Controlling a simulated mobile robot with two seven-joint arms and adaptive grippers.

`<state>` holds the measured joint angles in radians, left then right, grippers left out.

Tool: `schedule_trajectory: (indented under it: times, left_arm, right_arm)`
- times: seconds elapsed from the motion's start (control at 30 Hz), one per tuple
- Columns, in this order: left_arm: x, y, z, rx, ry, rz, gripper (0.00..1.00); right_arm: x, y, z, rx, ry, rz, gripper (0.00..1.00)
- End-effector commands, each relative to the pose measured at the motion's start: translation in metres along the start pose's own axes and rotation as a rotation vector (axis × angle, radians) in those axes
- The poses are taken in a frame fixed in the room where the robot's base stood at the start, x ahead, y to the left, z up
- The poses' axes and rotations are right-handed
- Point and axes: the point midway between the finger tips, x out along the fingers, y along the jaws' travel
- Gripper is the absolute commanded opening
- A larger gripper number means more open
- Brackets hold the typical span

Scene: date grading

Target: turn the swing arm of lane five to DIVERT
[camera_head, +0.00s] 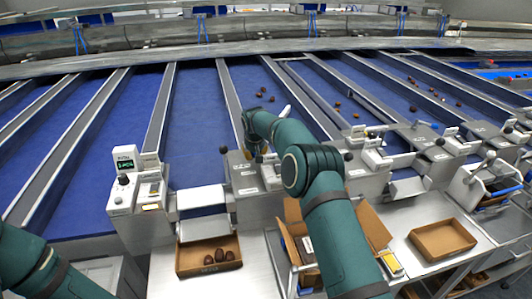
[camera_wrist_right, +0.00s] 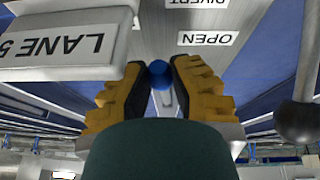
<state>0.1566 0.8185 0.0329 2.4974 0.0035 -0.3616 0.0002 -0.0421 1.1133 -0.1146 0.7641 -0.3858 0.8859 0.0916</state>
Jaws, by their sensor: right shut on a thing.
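In the right wrist view, turned upside down, my right gripper (camera_wrist_right: 160,82) has its yellow-padded fingers closed on a small blue knob (camera_wrist_right: 158,70). The LANE 5 sign (camera_wrist_right: 55,45) is at the upper left. An OPEN label (camera_wrist_right: 207,38) and a DIVERT label (camera_wrist_right: 197,3) are on the grey metal beyond the fingers. The swing arm under the knob is mostly hidden, so I cannot tell its exact angle. In the head view, my right arm reaches over the lane hardware, and its gripper (camera_head: 254,147) is largely hidden behind the wrist. My left gripper is out of the picture.
A dark ball-ended lever (camera_wrist_right: 298,122) stands close beside the right gripper. In the head view, a control box with a green display (camera_head: 126,160) is left of the arm. A box of dates (camera_head: 208,257) and an empty cardboard tray (camera_head: 443,239) are in front.

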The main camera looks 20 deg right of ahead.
Motion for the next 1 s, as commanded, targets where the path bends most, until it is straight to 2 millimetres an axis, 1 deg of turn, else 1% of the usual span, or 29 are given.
schedule_trajectory:
  times: [0.03, 0.23, 0.77, 0.8, 0.87, 1.0]
  left_arm:
    - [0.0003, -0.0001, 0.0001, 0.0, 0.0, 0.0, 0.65]
    - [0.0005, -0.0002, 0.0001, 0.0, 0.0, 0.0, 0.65]
    - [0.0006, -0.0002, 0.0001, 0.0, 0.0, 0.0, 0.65]
    - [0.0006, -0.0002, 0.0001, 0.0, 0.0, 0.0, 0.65]
    - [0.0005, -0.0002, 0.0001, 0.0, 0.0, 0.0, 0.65]
    - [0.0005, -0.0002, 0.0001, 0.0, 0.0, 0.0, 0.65]
  right_arm:
    - [0.0023, -0.0037, 0.0016, 0.016, -0.008, 0.009, 0.0]
    - [0.0026, -0.0092, 0.0013, 0.078, -0.014, 0.034, 0.0]
    - [0.0024, -0.011, 0.001, 0.102, -0.016, 0.042, 0.0]
    - [0.0023, -0.011, 0.0009, 0.102, -0.016, 0.042, 0.34]
    - [0.0021, -0.0109, 0.0008, 0.102, -0.015, 0.042, 0.54]
    - [0.0012, -0.0104, 0.0, 0.102, -0.013, 0.042, 0.54]
